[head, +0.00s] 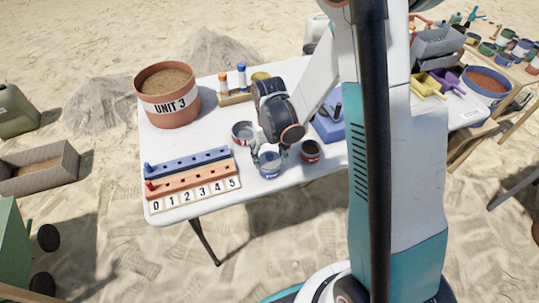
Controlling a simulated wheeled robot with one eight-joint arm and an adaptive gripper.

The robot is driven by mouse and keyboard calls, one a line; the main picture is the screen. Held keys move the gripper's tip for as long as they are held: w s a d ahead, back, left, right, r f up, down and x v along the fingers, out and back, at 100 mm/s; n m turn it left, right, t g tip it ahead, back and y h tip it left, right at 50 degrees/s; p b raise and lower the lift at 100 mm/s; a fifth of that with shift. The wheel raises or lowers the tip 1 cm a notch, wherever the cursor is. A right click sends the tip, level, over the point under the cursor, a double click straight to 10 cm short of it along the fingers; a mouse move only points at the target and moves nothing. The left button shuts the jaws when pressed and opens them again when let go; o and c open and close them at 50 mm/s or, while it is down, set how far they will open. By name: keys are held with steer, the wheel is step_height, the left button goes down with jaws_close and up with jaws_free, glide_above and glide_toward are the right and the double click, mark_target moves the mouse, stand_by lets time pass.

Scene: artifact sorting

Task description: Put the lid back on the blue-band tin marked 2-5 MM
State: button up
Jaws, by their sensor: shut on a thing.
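The blue-band tin (270,173) stands upright near the front edge of the white table; its marking is too small to read. My gripper (268,157) points down right over this tin. Its fingers are shut on what looks like a grey lid, at or just above the tin's top. The fingers partly hide the lid and rim, and I cannot tell whether lid and tin touch. A red-band tin (311,152) with dark contents stands open to the right. Another grey tin (242,132) stands behind and to the left, partly hidden by my arm.
A peg board numbered 0 to 5 (192,191) lies at the left front. A terracotta pot marked UNIT 3 (168,107) stands at the back left. A wooden rack with bottles (236,97) is behind my arm.

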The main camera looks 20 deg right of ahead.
stand_by(0.9)
steer(key=o, duration=0.8)
steer(key=o, duration=0.4)
steer(key=shift+r+p, duration=2.1)
steer(key=shift+r, duration=1.4)
steer(key=shift+c, duration=0.7)
